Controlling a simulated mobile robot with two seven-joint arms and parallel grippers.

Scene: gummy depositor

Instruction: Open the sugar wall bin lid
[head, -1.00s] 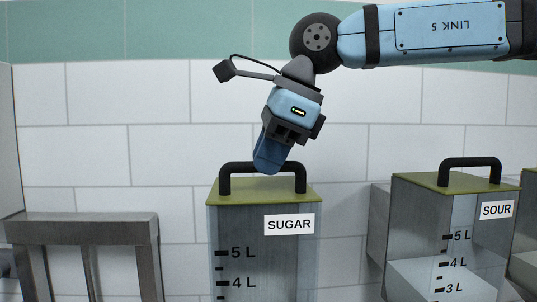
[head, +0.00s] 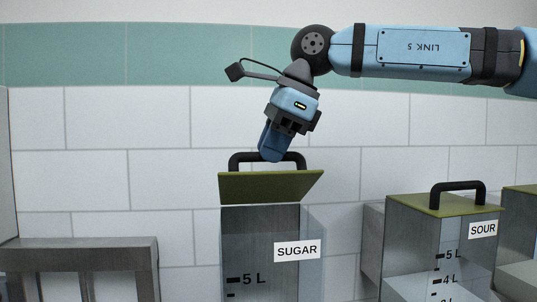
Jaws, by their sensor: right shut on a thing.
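The sugar bin (head: 262,255) is a clear grey container with a white SUGAR label and level marks, low in the middle of the head view. Its olive-green lid (head: 268,187) is tilted up, its front edge raised off the bin with a gap below it. My right gripper (head: 270,155) comes down from above and is shut on the black lid handle (head: 238,160). The fingers hide the middle of the handle. The bin's contents are not clear to see. My left gripper is not in view.
The sour bin (head: 415,240) stands to the right with its green lid down and a black handle (head: 457,186). Another bin is cut off at the right edge. A grey metal frame (head: 80,255) stands at the left. A white tiled wall (head: 100,180) is behind.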

